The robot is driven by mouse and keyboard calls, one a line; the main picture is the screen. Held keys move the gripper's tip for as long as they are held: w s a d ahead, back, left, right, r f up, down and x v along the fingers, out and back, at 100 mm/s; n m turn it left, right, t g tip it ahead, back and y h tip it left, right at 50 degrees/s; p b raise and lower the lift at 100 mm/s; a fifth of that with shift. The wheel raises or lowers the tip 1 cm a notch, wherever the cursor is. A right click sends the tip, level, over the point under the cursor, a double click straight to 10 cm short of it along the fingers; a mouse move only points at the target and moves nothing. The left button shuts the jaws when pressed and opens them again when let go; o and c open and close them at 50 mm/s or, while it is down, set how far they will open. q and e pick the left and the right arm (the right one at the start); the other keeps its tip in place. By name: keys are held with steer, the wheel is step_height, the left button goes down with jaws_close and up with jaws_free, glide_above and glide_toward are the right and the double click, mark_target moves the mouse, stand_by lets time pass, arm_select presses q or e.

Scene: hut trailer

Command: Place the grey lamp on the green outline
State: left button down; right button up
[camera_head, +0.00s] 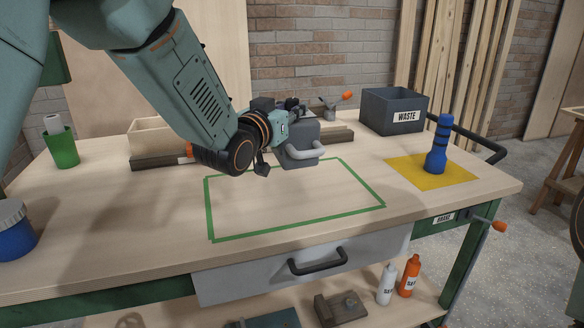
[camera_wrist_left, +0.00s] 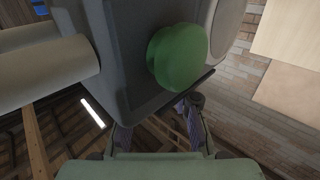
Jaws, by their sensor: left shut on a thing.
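The grey lamp (camera_head: 299,141) is a boxy grey body with pale rounded bars at its front. It appears at the back edge of the green outline (camera_head: 290,232) on the bench; I cannot tell whether it touches the bench top. My left gripper (camera_head: 290,108) is shut on the lamp near its top, and the arm partly covers the outline's back edge. In the left wrist view the lamp's grey body (camera_wrist_left: 130,45) fills the upper middle, with a green knob (camera_wrist_left: 178,57) and pale bars at left. My left gripper's fingers (camera_wrist_left: 160,122) show below it. My right gripper is not in view.
A blue flashlight (camera_head: 437,148) stands on a yellow square (camera_head: 458,175) at right. Behind are a dark waste bin (camera_head: 393,110) and a wooden tray (camera_head: 150,137). A green cup (camera_head: 63,150) and blue tub (camera_head: 14,240) stand at left. The outline's inside looks clear.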

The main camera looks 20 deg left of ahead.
arm_select(q)
steer(key=f+b, duration=0.1)
steer(key=f, duration=0.5)
steer(key=shift+w+a+b, duration=0.1)
steer(key=shift+w+b, duration=0.1)
steer(key=shift+b, duration=0.15)
steer(key=shift+s+d+f+b, duration=0.1)
steer(key=shift+s+f+b, duration=0.15)
steer(key=shift+f, duration=0.35)
steer(key=shift+s+d+f+b, duration=0.1)
steer(key=shift+f+b, duration=0.25)
steer(key=shift+f, duration=0.45)
steer(key=shift+w+a+f, duration=0.15)
steer(key=shift+w, duration=0.2)
steer(key=c, duration=1.5)
jaws_free()
steer(key=shift+s, duration=0.15)
steer(key=o, duration=0.3)
steer(key=shift+s, duration=0.15)
steer(key=shift+o, duration=0.4)
steer(key=shift+w, duration=0.2)
steer(key=shift+s, duration=0.4)
steer(key=s+a+p, duration=0.2)
steer(key=s, duration=0.9)
steer(key=shift+p, duration=0.4)
